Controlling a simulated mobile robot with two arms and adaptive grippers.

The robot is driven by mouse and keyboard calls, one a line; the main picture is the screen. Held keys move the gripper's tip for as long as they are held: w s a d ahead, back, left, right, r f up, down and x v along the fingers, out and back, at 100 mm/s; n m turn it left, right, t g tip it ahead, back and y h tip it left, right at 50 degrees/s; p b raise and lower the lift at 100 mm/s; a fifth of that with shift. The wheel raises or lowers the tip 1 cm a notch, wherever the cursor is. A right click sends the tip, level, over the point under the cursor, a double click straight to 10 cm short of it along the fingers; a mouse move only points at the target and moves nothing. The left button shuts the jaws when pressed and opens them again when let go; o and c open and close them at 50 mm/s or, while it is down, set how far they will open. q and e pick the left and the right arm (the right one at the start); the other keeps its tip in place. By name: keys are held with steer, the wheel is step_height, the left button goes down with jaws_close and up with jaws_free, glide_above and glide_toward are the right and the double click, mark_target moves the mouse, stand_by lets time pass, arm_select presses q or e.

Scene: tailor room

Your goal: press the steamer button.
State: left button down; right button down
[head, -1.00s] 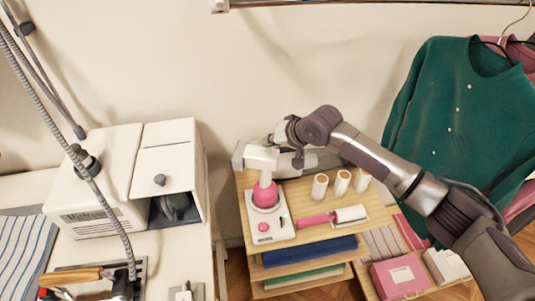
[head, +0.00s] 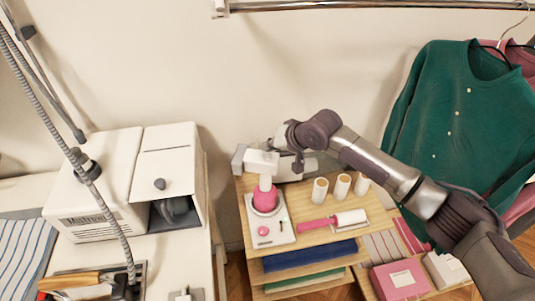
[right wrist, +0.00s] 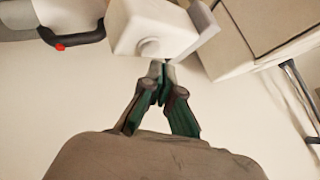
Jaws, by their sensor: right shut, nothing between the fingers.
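A white steamer with a pink lower part (head: 265,199) stands on the wooden shelf. Its white base (head: 282,236) carries a round pink button (head: 263,231). The white steamer head (head: 262,160) shows close up in the right wrist view (right wrist: 140,22). There a black grip (right wrist: 80,36) with a small red button (right wrist: 60,46) lies to its left. My right gripper (right wrist: 163,75) is shut and empty, its fingertips close by the white head; I cannot tell whether they touch. In the head view its fingers are mostly hidden beside the steamer head. My left gripper is not in view.
White thread spools (head: 342,187) and a pink-handled roller (head: 333,221) share the shelf top (head: 308,203). A white machine (head: 92,190) stands on the left table. A green sweater (head: 455,130) hangs at the right. Folded cloths (head: 310,258) lie below the shelf top.

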mark_target(270, 155)
steer(key=shift+f, duration=0.1)
stand_by(0.3)
steer(key=shift+f, duration=0.35)
steer(key=shift+f, duration=0.15)
stand_by(0.4)
steer(key=shift+r+p, duration=0.6)
steer(key=shift+p, duration=0.35)
step_height(270, 155, up, 6)
steer(key=p, duration=0.6)
